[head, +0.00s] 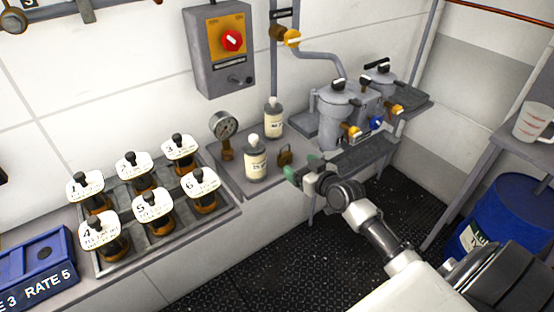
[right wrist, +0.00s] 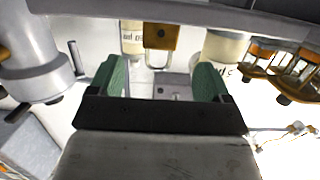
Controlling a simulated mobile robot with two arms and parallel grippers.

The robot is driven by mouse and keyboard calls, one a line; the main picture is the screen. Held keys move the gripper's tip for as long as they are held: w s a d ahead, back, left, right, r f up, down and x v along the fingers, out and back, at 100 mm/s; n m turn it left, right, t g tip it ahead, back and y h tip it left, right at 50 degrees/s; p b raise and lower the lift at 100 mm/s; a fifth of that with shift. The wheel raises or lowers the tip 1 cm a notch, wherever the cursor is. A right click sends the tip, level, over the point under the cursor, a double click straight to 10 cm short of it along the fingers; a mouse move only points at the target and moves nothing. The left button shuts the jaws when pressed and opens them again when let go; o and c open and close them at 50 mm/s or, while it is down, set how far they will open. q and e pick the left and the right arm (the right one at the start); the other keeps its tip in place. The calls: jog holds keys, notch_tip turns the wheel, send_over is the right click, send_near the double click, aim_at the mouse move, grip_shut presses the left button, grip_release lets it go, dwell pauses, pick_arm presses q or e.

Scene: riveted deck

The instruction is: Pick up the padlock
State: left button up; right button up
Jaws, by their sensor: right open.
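The padlock (head: 285,157) is a small brass-brown body with a shackle, on the grey bench ledge beside a white-capped bottle. In the right wrist view the padlock (right wrist: 161,36) shows beyond the fingertips, near the top middle, its shackle pointing down in the picture. My right gripper (head: 301,167) has green fingers and is just right of the padlock in the head view. The right wrist view shows its two fingers (right wrist: 158,80) apart with nothing between them, roughly lined up with the padlock. My left gripper is not in view.
Two labelled bottles (head: 256,163) and a pressure gauge (head: 223,126) stand close to the padlock. A rack (head: 220,216) of several numbered bottles is to the left. Grey filter housings (head: 336,112) with valves stand to the right. A blue drum (head: 497,218) is at far right.

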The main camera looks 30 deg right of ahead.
aim_at(287, 157)
jog(key=shift+x, duration=1.25)
jog(key=shift+w, duration=0.55)
jog(key=x, duration=0.3)
jog(key=shift+w+a+f, duration=0.1)
jog(key=shift+w+f, duration=0.05)
jog(key=shift+w, duration=0.1)
jog(key=shift+w+f, duration=0.1)
jog(key=shift+w, duration=0.25)
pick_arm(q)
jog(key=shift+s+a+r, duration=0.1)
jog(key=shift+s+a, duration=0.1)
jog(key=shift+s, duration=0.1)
